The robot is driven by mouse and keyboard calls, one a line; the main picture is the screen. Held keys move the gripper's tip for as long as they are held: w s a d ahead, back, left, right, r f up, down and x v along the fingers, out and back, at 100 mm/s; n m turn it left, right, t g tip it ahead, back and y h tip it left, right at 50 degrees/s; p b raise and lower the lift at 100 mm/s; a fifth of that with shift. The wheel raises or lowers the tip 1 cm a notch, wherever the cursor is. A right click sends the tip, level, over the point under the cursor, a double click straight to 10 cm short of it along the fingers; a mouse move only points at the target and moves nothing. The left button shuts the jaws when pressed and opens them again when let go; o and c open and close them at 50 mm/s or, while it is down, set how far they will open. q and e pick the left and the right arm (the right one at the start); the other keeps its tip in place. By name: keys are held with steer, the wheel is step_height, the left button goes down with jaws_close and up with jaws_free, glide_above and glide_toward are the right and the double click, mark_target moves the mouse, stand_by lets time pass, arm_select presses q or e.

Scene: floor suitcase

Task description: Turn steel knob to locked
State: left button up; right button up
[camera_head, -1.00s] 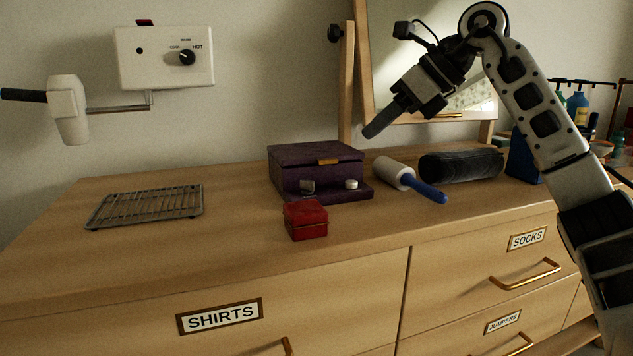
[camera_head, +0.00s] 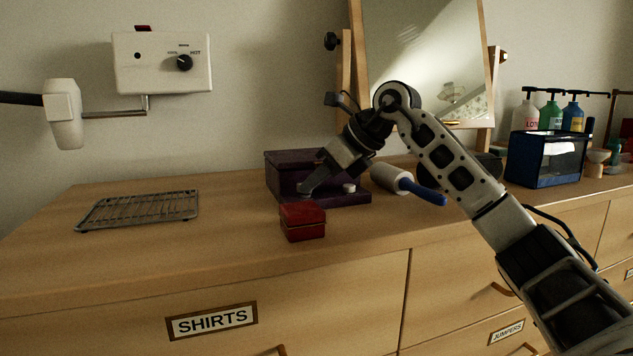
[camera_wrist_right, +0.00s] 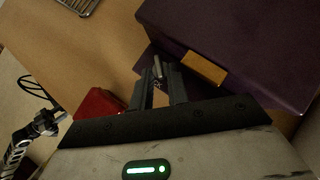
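The steel knob (camera_wrist_right: 158,70) stands on the low front ledge of the purple box (camera_wrist_right: 225,35), which also shows in the head view (camera_head: 285,178). My right gripper (camera_head: 306,190) points down at the left part of that ledge and hides the knob in the head view. In the right wrist view the two fingers (camera_wrist_right: 157,82) are apart, one on each side of the knob near their tips. I cannot tell whether they touch it. What seems to be my left arm shows small at the wrist view's lower left; its gripper's state is unclear.
A white knob (camera_head: 349,188) sits on the ledge, right of my gripper. A red box (camera_head: 302,222) stands just in front. A lint roller (camera_head: 408,185) lies to the right, a wire rack (camera_head: 138,209) to the left. The dresser top between rack and boxes is clear.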

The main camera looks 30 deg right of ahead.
arm_select(q)
steer(key=shift+s, duration=0.1)
arm_select(e)
steer(key=shift+c, duration=0.3)
arm_select(q)
steer(key=shift+f, duration=0.2)
arm_select(e)
jaws_close()
